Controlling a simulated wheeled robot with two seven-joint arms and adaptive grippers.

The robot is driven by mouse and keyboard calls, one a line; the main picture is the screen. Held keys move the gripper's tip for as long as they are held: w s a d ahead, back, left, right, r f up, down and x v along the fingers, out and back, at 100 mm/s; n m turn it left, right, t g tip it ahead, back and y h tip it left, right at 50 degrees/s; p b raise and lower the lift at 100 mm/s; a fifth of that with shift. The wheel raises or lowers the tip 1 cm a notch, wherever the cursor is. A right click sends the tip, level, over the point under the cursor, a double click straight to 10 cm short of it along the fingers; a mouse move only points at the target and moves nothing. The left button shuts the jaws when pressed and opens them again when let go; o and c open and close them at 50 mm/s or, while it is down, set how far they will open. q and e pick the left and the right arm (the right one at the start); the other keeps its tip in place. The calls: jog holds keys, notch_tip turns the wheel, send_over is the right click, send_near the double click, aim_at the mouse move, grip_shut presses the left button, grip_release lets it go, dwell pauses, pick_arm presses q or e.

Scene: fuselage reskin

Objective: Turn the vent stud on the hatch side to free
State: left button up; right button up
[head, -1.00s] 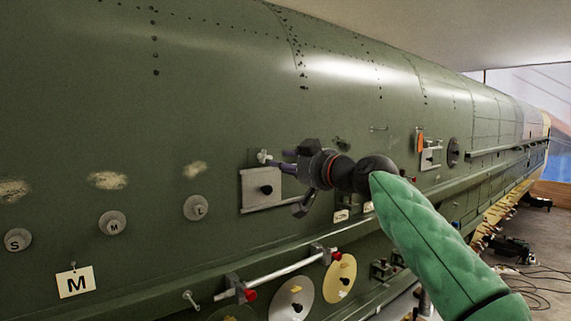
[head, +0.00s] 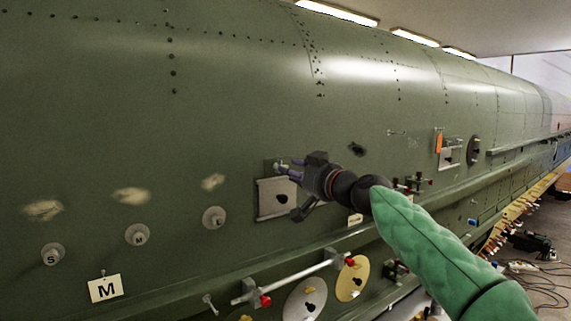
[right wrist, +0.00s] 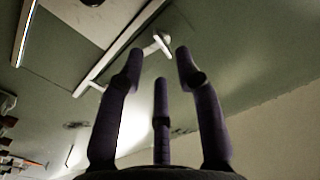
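The vent stud, a small pale T-shaped piece, stands out of the green fuselage skin at the upper edge of a light square hatch plate (head: 268,207). In the right wrist view the stud (right wrist: 160,42) is just beyond and between the fingertips, beside a pale frame edge. My right gripper (head: 292,178) comes in from the right, in front of the plate. Its three dark purple fingers (right wrist: 160,64) are spread open with nothing between them. In the head view the upper fingers partly cover the stud, so contact cannot be told. My left gripper is not in view.
A rail with red ends (head: 300,278) and yellow and grey discs lie below. Another small panel (head: 449,155) is to the right.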

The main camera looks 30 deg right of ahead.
jog(key=shift+w+a+p, duration=0.15)
jog(key=shift+w+p, duration=0.3)
jog(key=shift+w, duration=1.55)
grip_shut()
